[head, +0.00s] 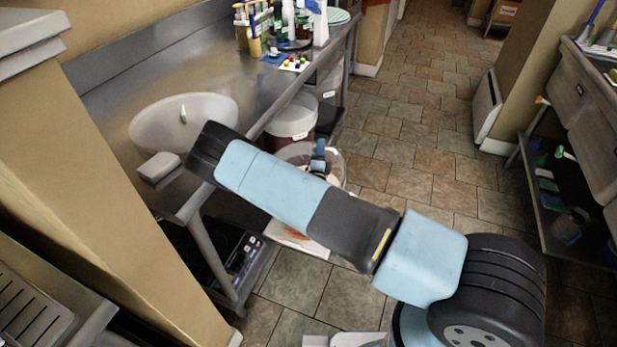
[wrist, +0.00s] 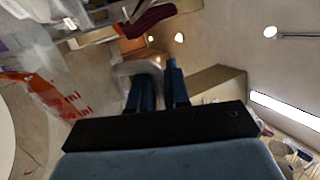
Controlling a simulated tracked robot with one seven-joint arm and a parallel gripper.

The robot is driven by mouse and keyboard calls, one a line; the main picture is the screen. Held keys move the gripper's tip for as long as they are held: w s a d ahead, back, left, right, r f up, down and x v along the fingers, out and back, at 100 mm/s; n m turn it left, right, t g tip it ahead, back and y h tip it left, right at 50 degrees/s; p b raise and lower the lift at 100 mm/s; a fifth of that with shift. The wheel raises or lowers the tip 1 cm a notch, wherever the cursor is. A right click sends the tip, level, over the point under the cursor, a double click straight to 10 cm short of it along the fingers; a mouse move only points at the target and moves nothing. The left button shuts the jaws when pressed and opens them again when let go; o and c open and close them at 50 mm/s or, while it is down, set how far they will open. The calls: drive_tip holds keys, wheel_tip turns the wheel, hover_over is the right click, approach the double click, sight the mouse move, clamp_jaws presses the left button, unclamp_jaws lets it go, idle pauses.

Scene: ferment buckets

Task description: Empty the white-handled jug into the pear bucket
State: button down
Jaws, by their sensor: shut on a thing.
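My gripper (wrist: 160,88) shows in the wrist view as two blue fingers, shut on a pale, see-through thing (wrist: 127,68) that looks like the jug. Its handle is hidden, and I cannot tell its tilt or whether anything is in it. In the head view, my arm hides most of the gripper; a blue finger part (head: 318,155) shows over a clear round vessel (head: 334,158). Behind it stands a white-lidded bucket (head: 291,118) with dark red contents. The bucket labels are too small to read, so I cannot tell which is the pear bucket.
A steel counter (head: 185,75) with a white basin (head: 150,120) runs along the left. Bottles (head: 253,30) stand at its far end. A black appliance (head: 243,252) sits below. A shelf unit (head: 560,190) stands at the right. The tiled floor between is clear.

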sight(334, 151)
drive_tip(key=shift+a+r+n, duration=0.1)
drive_tip(key=shift+a+n, duration=0.35)
drive_tip(key=shift+n, duration=0.25)
drive_tip(key=shift+a+r+y, duration=0.1)
drive_tip(key=shift+y, duration=0.3)
drive_tip(key=d+m+h, duration=0.1)
drive_tip(key=d+m, duration=0.1)
drive_tip(key=m, duration=0.1)
drive_tip(key=shift+d+f+h, duration=0.35)
drive_tip(key=shift+f+h, duration=0.05)
drive_tip(key=shift+s+d+f+m, duration=0.1)
drive_tip(key=shift+d+f+m, duration=0.1)
drive_tip(key=shift+m, duration=0.3)
drive_tip(key=shift+s+d+r+m+g+h, duration=0.1)
drive_tip(key=shift+d+r+m+g+h, duration=0.1)
drive_tip(key=shift+d+m+h, duration=0.35)
drive_tip(key=shift+s+d+r+m+g+h, duration=0.15)
drive_tip(key=shift+d+m+h, duration=0.1)
drive_tip(key=shift+d+m, duration=0.6)
drive_tip(key=d+m+b, duration=0.1)
drive_tip(key=m, duration=0.1)
drive_tip(key=d+m+g+h+b, duration=0.1)
drive_tip(key=shift+d+r+m+h, duration=0.2)
drive_tip(key=shift+d+m+h, duration=0.1)
drive_tip(key=shift+m, duration=0.1)
drive_tip(key=s+d+f+m+g+h+b, duration=0.1)
drive_tip(key=d+f+m+g+b, duration=0.3)
drive_tip(key=d+m, duration=0.5)
drive_tip(key=shift+f+m, duration=0.5)
drive_tip(key=shift+m, duration=1.2)
